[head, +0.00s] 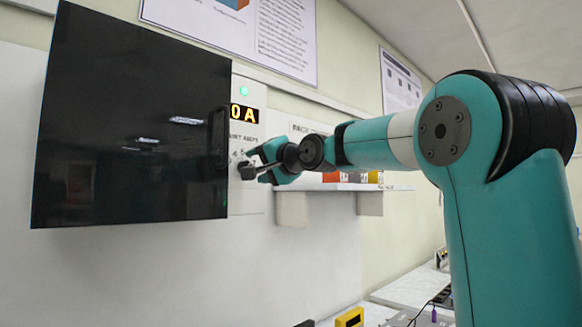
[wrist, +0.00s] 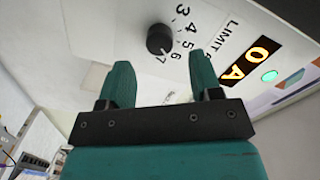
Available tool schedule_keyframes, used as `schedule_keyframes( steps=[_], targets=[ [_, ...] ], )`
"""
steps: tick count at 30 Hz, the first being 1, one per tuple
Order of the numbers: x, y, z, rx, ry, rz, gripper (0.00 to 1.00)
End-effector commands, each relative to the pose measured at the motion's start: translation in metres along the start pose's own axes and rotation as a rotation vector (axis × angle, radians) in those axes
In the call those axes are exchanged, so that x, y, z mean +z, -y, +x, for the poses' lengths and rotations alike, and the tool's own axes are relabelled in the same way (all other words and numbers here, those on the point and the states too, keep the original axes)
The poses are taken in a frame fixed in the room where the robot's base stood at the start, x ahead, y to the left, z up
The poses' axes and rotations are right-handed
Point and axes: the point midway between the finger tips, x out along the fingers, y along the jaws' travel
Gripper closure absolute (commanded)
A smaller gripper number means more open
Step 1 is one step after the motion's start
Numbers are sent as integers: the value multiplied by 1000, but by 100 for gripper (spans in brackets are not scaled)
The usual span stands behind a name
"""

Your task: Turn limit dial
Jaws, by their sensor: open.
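In the head view the dial (head: 246,172) shows small, just left of my gripper (head: 268,163). In the wrist view my gripper (wrist: 161,62) has its two teal fingers apart, with nothing between them. The dial lies beyond the fingertips, roughly centred on the gap, and appears apart from them. An amber display (head: 244,114) above the dial reads 0 A.
A large black cabinet door (head: 130,120) with a handle (head: 219,138) stands just left of the dial. A green lamp (head: 244,91) glows above the display. A wall shelf (head: 345,187) with small coloured boxes is behind my arm. A cluttered bench (head: 400,310) lies below right.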

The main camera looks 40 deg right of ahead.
Motion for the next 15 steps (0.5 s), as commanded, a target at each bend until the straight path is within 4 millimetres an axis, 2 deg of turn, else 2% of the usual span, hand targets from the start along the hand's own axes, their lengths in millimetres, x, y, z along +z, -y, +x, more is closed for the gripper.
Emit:
schedule_keyframes(
  steps=[1,9,15],
  targets=[
    [1,-5,-14,0,-6,-2,42],
    [1,-4,-85,3,-9,-3,42],
    [-1,-3,-119,3,-7,0,42]
  ],
)
